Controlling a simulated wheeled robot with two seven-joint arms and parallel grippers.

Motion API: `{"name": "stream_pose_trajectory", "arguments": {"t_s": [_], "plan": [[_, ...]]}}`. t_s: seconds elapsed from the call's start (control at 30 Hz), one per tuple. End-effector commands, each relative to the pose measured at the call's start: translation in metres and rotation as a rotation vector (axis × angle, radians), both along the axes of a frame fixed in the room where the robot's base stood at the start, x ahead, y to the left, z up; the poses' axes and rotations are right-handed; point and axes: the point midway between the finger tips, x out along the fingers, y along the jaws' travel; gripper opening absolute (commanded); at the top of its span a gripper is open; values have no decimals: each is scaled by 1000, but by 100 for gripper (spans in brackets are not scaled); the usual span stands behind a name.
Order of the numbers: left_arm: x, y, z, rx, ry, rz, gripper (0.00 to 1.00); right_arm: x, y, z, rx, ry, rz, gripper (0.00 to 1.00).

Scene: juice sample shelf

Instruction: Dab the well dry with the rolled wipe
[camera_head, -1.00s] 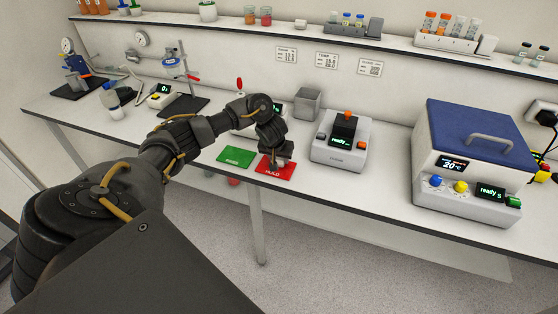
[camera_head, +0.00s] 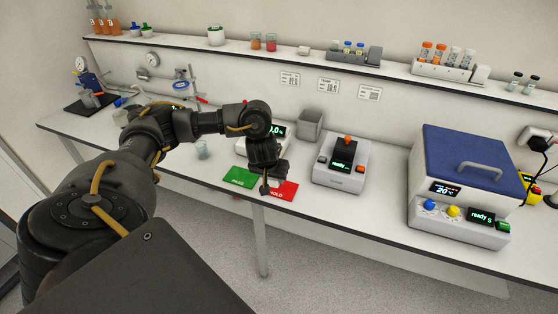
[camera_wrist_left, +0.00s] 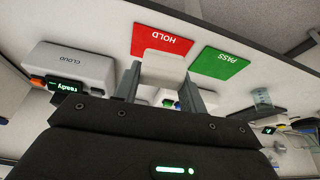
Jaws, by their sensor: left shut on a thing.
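My left gripper (camera_head: 265,188) hangs over the seam between the green PASS card and the red HOLD card. In the left wrist view its two fingers (camera_wrist_left: 163,85) are shut on a white, blocky piece, which I take to be the rolled wipe (camera_wrist_left: 165,68). In the head view the wipe is mostly hidden by the gripper. A white instrument with a lit percent display (camera_head: 277,131) stands behind my left wrist, partly covered by it. I cannot make out a well on it. My right gripper is not in view.
The PASS card (camera_head: 240,177) and HOLD card (camera_head: 284,191) lie at the bench's front edge. A small beaker (camera_head: 202,150) stands to the left. The CLOUD instrument (camera_head: 341,162), a grey bin (camera_head: 310,124) and a large blue-lidded box (camera_head: 470,180) stand to the right.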

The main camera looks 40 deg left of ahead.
Motion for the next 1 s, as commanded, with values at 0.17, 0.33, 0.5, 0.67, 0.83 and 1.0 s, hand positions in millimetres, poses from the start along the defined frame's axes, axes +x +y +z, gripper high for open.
{"name": "stream_pose_trajectory", "arguments": {"t_s": [0.17, 0.33, 0.5, 0.67, 0.83, 1.0], "plan": [[-25, -11, 17, 1, -3, -3, 20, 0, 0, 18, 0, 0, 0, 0], [-37, -16, 19, 1, -2, 0, 20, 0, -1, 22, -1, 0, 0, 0], [-39, -18, 18, 0, -2, -4, 20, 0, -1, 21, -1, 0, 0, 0], [-31, -41, 12, -1, -6, -77, 20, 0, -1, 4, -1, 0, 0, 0], [-21, -103, 2, 3, -11, -309, 20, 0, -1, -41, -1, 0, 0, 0], [-28, -156, -2, 7, -8, -579, 20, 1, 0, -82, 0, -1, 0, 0]]}}
